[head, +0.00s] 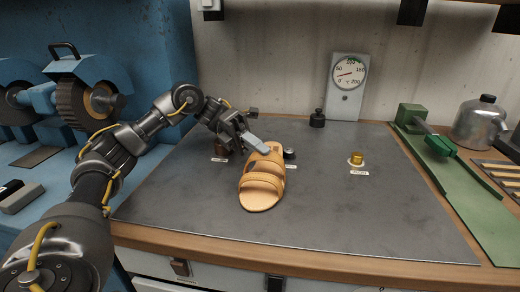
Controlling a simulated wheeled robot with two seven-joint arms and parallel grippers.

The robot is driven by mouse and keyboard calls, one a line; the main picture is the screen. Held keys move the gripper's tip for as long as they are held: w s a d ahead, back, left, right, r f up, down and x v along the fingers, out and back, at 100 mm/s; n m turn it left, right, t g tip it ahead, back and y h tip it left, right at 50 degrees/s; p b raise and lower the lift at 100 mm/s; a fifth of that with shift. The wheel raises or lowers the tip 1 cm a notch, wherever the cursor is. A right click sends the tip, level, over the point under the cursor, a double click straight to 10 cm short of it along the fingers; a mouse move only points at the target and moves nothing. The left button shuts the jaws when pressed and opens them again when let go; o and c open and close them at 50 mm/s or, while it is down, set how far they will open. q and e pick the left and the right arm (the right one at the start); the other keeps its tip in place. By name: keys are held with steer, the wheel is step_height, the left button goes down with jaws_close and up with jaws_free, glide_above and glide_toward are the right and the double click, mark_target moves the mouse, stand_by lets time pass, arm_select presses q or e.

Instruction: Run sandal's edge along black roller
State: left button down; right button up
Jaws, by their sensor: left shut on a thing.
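A tan two-strap sandal (261,192) is over the dark grey mat in the middle of the head view, strapped end toward me. My left gripper (260,147) is shut on its far end. I cannot tell whether the sandal touches the mat. A small dark roller piece with a silvery top (290,153) stands just right of the sandal's far end, behind a white label; its lower part is partly hidden. I cannot tell whether sandal and roller touch. My right gripper is out of view.
A brown labelled piece (221,148) stands left, partly behind my gripper, and a gold one (357,158) right. A black bottle (317,118) and dial gauge (348,75) stand behind. Blue wheel machines (80,75) are left. The mat's (370,220) front right is clear.

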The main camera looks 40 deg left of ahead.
arm_select(q)
steer(key=shift+w, duration=0.1)
steer(key=shift+w+a, duration=0.4)
steer(key=shift+w, duration=0.2)
steer(key=shift+w+r, duration=0.1)
steer(key=shift+w, duration=0.05)
stand_by(0.3)
steer(key=shift+w+a, duration=0.4)
steer(key=shift+w, duration=0.2)
stand_by(0.3)
